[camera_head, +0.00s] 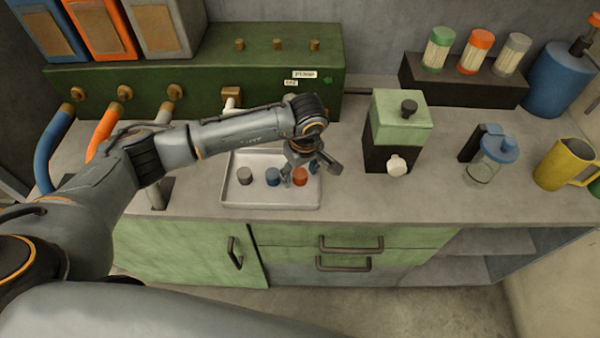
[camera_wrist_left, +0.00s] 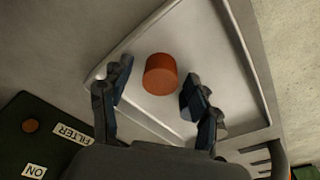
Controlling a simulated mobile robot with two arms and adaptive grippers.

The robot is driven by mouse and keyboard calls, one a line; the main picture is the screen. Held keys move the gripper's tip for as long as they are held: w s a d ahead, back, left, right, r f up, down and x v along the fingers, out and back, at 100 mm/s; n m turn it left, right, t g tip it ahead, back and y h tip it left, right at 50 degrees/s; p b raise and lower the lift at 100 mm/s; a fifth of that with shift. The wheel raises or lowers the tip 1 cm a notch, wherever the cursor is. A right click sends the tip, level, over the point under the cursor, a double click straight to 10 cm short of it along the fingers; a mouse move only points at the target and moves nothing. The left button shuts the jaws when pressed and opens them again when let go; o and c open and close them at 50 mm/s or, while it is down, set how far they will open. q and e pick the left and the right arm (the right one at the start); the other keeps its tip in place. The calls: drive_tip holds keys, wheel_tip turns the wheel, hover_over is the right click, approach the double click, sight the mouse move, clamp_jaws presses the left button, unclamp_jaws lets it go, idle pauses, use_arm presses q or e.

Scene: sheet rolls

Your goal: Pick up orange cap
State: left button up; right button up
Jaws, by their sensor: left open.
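The orange cap (camera_head: 300,176) stands in a pale square tray (camera_head: 262,203) on the counter, at the right of a row with a blue cap (camera_head: 273,177) and a grey cap (camera_head: 245,175). My left gripper (camera_head: 299,172) is over the tray at the orange cap, pointing down. In the left wrist view the orange cap (camera_wrist_left: 160,74) lies between and slightly beyond the two open fingers (camera_wrist_left: 152,92), with a gap on both sides. My right gripper is not in view.
A green and black dispenser (camera_head: 400,120) stands right of the tray. Further right are a glass jar with a blue lid (camera_head: 490,160) and a yellow mug (camera_head: 567,165). A green pump box (camera_head: 200,85) with hoses stands behind the tray. The counter front is clear.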

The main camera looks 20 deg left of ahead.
sight(299, 171)
use_arm(q)
drive_tip(key=c, duration=1.1)
drive_tip(key=shift+o, duration=0.2)
drive_tip(key=shift+r, duration=0.15)
drive_tip(key=shift+r, duration=0.2)
wheel_tip(299, 171, up, 2)
drive_tip(key=shift+w+r+b, duration=0.1)
drive_tip(key=shift+r+b, duration=0.05)
drive_tip(key=shift+b, duration=0.85)
drive_tip(key=s+d+r+b, duration=0.1)
drive_tip(key=s+d+r, duration=0.2)
drive_tip(key=s+r, duration=0.2)
drive_tip(key=s+d+r+b, duration=0.2)
drive_tip(key=s+r, duration=0.3)
drive_tip(key=s, duration=0.3)
drive_tip(key=shift+d, duration=0.4)
